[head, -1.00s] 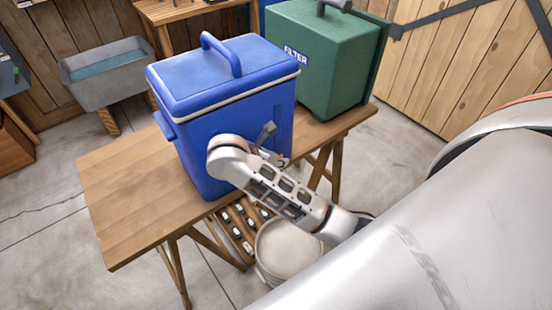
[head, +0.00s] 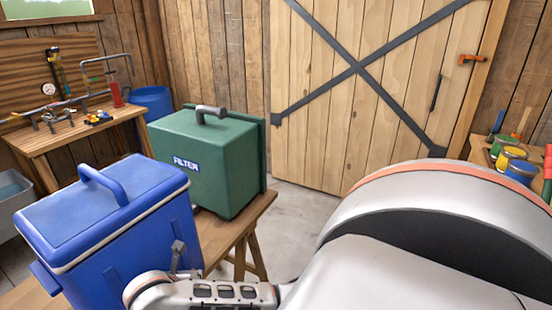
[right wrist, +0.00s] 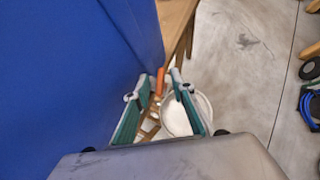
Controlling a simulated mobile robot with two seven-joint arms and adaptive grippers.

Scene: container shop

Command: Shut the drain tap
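The blue cooler box (head: 125,235) stands on the wooden table at lower left in the head view. Its blue wall (right wrist: 75,70) fills the left of the right wrist view. A small orange piece, apparently the drain tap's handle (right wrist: 160,80), shows beside that wall, between or just beyond my fingertips; its setting cannot be told. My right gripper (right wrist: 160,90) is open, its two teal-padded fingers apart on either side of the orange piece. I cannot tell whether they touch it. My left gripper is out of view.
A white bucket (right wrist: 183,115) stands on the floor below the gripper. A green filter box (head: 215,165) stands behind the cooler on the table (head: 225,240). Clear concrete floor (head: 295,215) lies beyond. A plank door (head: 340,120) closes the back.

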